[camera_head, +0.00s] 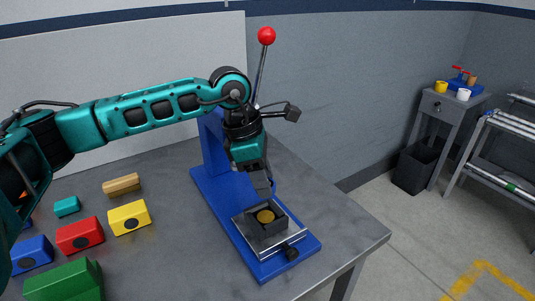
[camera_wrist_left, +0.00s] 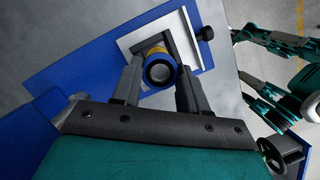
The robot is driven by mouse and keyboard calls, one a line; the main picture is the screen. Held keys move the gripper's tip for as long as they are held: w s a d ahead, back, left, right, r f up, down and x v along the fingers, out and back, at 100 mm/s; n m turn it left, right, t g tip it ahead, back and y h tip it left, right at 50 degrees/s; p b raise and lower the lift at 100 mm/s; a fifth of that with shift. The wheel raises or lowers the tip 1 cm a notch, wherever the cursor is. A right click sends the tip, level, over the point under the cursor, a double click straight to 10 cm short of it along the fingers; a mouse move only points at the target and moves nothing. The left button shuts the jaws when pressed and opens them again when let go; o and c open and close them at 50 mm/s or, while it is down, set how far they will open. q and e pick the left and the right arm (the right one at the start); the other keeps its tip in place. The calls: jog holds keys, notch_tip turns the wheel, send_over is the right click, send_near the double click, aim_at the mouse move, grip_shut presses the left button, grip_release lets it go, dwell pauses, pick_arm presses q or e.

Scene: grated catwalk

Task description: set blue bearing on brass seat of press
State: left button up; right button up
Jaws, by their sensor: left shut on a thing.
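The blue press (camera_head: 213,190) stands on the table with its flat base toward the front. Its brass seat (camera_head: 265,216) is a round disc inside a dark square holder on a metal plate. My left gripper (camera_head: 267,193) is above the seat, pointing down. In the left wrist view, its fingers (camera_wrist_left: 159,84) are shut on the blue bearing (camera_wrist_left: 148,76), a ring with a dark bore. The bearing covers part of the brass seat (camera_wrist_left: 154,51) there. In the head view it is mostly hidden by the fingers. A gap shows between gripper and seat.
Red (camera_head: 80,235), yellow (camera_head: 129,217), blue (camera_head: 31,254) and green (camera_head: 66,282) blocks stand on the left of the table, with a small teal block (camera_head: 67,206) and a wooden block (camera_head: 121,185). A red-knobbed lever (camera_head: 266,36) rises behind my arm. The table is clear between yellow block and press.

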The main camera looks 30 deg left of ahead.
pick_arm(q)
jog(key=shift+s+f+b, duration=0.1)
jog(key=shift+f+b, duration=0.5)
jog(key=shift+f, duration=0.35)
jog(key=shift+f+b, duration=0.75)
jog(key=shift+f, duration=0.65)
jog(key=shift+f+b, duration=0.1)
jog(key=shift+b, duration=0.25)
